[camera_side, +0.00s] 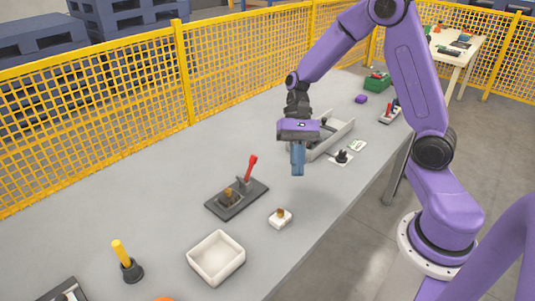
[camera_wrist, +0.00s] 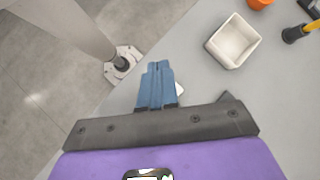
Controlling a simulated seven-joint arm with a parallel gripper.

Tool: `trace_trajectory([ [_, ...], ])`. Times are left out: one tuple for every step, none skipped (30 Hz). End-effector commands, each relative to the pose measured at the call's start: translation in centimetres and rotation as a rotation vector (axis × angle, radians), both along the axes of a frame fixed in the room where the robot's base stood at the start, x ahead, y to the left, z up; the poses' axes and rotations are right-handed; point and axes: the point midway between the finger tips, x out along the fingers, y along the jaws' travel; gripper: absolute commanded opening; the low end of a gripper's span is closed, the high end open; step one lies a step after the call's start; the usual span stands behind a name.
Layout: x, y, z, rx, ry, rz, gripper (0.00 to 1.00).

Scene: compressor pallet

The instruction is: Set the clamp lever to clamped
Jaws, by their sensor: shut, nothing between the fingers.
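The clamp lever (camera_side: 250,169) is a red handle standing up and leaning slightly right on a dark base plate (camera_side: 226,207) in the side view. A small brass-coloured part (camera_side: 228,196) sits on the same plate beside it. My gripper (camera_side: 298,172) hangs above the table to the right of the lever, apart from it, with its blue fingers pointing down. In the wrist view the blue fingers (camera_wrist: 158,66) are together and empty. The lever is not seen in the wrist view.
A white block with a brass knob (camera_side: 280,217) lies right of the plate. A white bin (camera_side: 216,257), also in the wrist view (camera_wrist: 233,41), and a yellow-handled tool (camera_side: 124,260) are nearer the front. A grey tray (camera_side: 330,138) stands behind my gripper. Open table lies left of the plate.

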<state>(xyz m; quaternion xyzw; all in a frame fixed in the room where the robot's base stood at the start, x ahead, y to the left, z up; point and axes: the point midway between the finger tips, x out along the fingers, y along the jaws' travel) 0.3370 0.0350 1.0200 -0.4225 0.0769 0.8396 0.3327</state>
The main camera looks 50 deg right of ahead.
Motion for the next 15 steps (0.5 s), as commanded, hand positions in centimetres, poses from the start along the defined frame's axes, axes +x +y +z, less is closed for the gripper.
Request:
trace_trajectory([
  [1.2, -0.8, -0.6, 0.014, 0.038, -0.084, 0.00],
  [1.8, -1.3, -0.8, 0.022, 0.059, -0.132, 0.00],
  [2.6, -1.9, -1.2, 0.038, 0.087, -0.196, 0.00],
  [3.3, -2.4, -1.4, 0.048, 0.107, -0.244, 0.00],
  [3.9, -3.0, -1.7, 0.060, 0.127, -0.291, 0.00],
  [4.7, -3.7, -2.1, 0.077, 0.153, -0.355, 0.00],
  [5.3, -4.3, -2.4, 0.089, 0.174, -0.403, 0.00],
  [5.9, -5.0, -2.6, 0.103, 0.193, -0.449, 0.00],
  [6.6, -5.8, -3.0, 0.122, 0.219, -0.512, 0.00],
  [7.2, -6.5, -3.3, 0.137, 0.237, -0.560, 0.00],
  [7.7, -7.3, -3.7, 0.153, 0.256, -0.606, 0.00],
  [8.4, -8.3, -4.1, 0.175, 0.281, -0.669, 0.00],
  [8.9, -9.1, -4.4, 0.191, 0.299, -0.715, 0.00],
  [9.4, -9.9, -4.7, 0.209, 0.316, -0.761, 0.00],
  [9.9, -11.0, -5.2, 0.234, 0.340, -0.823, 0.00],
])
